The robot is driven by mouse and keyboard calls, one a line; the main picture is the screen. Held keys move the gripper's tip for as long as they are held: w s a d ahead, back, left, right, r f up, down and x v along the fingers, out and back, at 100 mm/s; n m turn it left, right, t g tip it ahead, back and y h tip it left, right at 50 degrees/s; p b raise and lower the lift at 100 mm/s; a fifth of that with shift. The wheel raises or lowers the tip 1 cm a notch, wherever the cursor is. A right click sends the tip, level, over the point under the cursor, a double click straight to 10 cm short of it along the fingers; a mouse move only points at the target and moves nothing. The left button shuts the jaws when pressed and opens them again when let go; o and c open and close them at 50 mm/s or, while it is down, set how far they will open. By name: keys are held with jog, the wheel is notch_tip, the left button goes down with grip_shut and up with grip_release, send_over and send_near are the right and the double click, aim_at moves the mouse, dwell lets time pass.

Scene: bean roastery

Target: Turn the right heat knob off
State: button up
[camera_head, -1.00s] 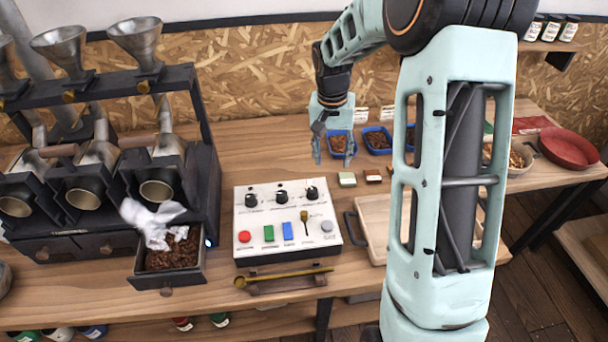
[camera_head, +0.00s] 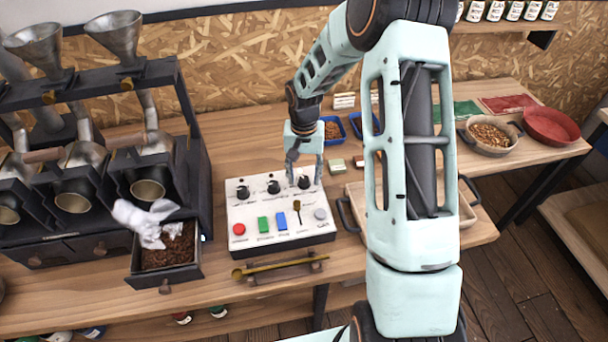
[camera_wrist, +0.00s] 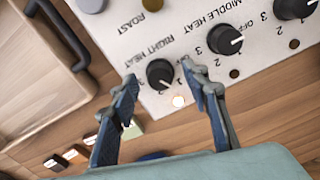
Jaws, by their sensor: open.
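The white control panel (camera_head: 250,215) sits on the wooden bench with three black knobs along its back. The right heat knob (camera_head: 305,182) is the rightmost in the head view. It also shows in the wrist view (camera_wrist: 160,74), labelled RIGHT HEAT, with a white pointer mark whose exact setting is hard to read. My gripper (camera_head: 305,181) points down over the panel's back right corner. In the wrist view my gripper (camera_wrist: 158,77) is open, with one finger to each side of the right heat knob. I cannot tell whether either finger touches it.
The middle heat knob (camera_wrist: 225,40) is close beside one finger. The panel front carries colored buttons and a small brass lever (camera_head: 297,207). A wooden tray (camera_head: 352,205) lies just right of the panel; small blocks and blue bins stand behind.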

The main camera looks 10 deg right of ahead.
jog(key=shift+f, duration=0.25)
jog(key=c, duration=1.2)
jog(key=shift+o, duration=0.2)
jog(key=shift+n, duration=0.3)
jog(key=n+b, duration=0.1)
jog(key=n, duration=0.4)
jog(key=shift+b, duration=0.35)
jog(key=n, duration=0.6)
jog(key=shift+n, duration=0.3)
